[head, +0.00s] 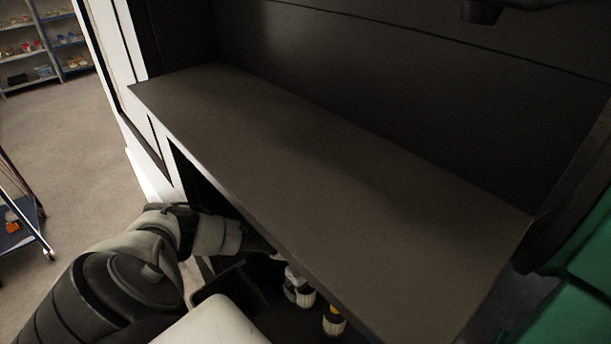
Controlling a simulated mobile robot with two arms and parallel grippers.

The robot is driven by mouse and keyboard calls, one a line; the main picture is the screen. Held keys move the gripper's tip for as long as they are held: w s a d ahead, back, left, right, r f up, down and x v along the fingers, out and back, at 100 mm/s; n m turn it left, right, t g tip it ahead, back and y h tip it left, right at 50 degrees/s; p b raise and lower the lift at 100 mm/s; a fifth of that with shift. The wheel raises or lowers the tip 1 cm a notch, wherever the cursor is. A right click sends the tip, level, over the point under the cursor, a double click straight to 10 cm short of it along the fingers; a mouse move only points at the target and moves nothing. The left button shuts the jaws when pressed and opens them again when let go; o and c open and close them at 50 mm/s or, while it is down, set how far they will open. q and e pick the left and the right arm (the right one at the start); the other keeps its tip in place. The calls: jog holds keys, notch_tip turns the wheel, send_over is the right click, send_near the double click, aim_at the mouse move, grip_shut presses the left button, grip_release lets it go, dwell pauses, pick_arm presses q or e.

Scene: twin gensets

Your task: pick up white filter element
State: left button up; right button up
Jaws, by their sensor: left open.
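My left arm comes in from the left and reaches under the front edge of a dark shelf (340,190). My left gripper (284,272) is mostly hidden under that edge, and its open jaws are hard to make out. A small white cylindrical item (305,298), possibly the white filter element, shows just below the gripper. I cannot tell whether they touch. A second whitish item with a yellow-orange part (333,320) stands to the right, partly cut off by the shelf edge. My right gripper is out of view.
The bare shelf top overhangs the dark space where the small items are. A dark open bin (228,292) sits beside my forearm. A green surface (585,265) is at the right. A cart (22,225) and storage racks (40,45) stand at the left across open floor.

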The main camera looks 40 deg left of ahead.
pick_arm(q)
jog(key=shift+f, duration=0.25)
jog(key=c, duration=1)
jog(key=shift+r, duration=0.1)
jog(key=shift+r, duration=0.35)
jog(key=r+b, duration=0.1)
jog(key=r, duration=0.1)
jog(key=s+r, duration=0.1)
jog(key=shift+d+r+b, duration=0.15)
jog(key=shift+r+b, duration=0.2)
jog(key=s+d+r+p, duration=0.1)
jog(key=s+r, duration=0.2)
jog(key=s+d+r+p, duration=0.1)
jog(key=s+d+r, duration=0.1)
jog(key=s+r, duration=0.1)
jog(key=s+d+r+p, duration=0.2)
jog(key=s+r, duration=0.1)
jog(key=r, duration=0.2)
jog(key=shift+s+r, duration=0.2)
jog(key=shift+r, duration=0.05)
